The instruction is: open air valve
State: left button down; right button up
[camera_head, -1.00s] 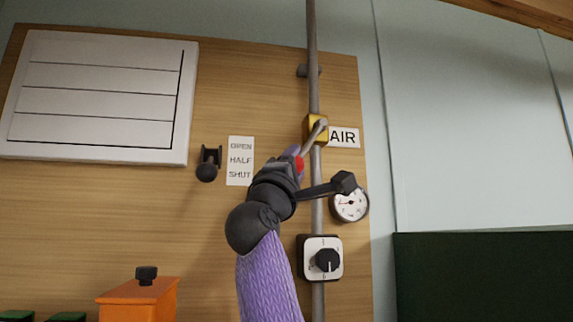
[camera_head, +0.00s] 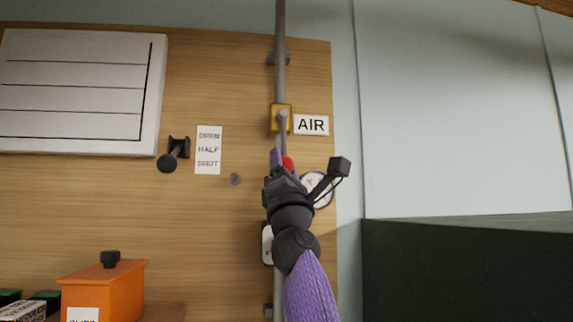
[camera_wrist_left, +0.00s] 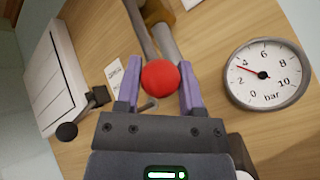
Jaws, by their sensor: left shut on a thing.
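The air valve has a yellow body (camera_head: 281,118) on a vertical grey pipe, beside a sign reading AIR (camera_head: 311,125). Its grey lever (camera_head: 283,135) hangs down from the body, nearly in line with the pipe, and ends in a red ball knob (camera_head: 288,163). My left gripper (camera_wrist_left: 160,85) is shut on the red knob, which sits between its purple fingers in the left wrist view. In the head view the gripper hides part of the lever's lower end. My right gripper is not in view.
A round gauge (camera_wrist_left: 267,74) reads near 3 bar; my wrist partly covers it in the head view. A white-plated dial (camera_head: 267,245) is mostly hidden behind my arm. A card (camera_head: 208,150) reads OPEN, HALF, SHUT, beside a black-knobbed lever (camera_head: 170,157). An orange box (camera_head: 105,290) stands lower left.

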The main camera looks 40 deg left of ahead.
pick_arm(q)
jog(key=shift+r+n, duration=0.1)
jog(key=shift+n, duration=0.2)
jog(key=c, duration=0.6)
grip_release()
jog(key=o, duration=0.4)
jog(key=shift+w+d, duration=0.1)
jog(key=shift+d, duration=0.1)
jog(key=shift+c, duration=0.2)
jog(key=shift+a, duration=0.1)
jog(key=b+v, duration=0.6)
jog(key=v, duration=0.4)
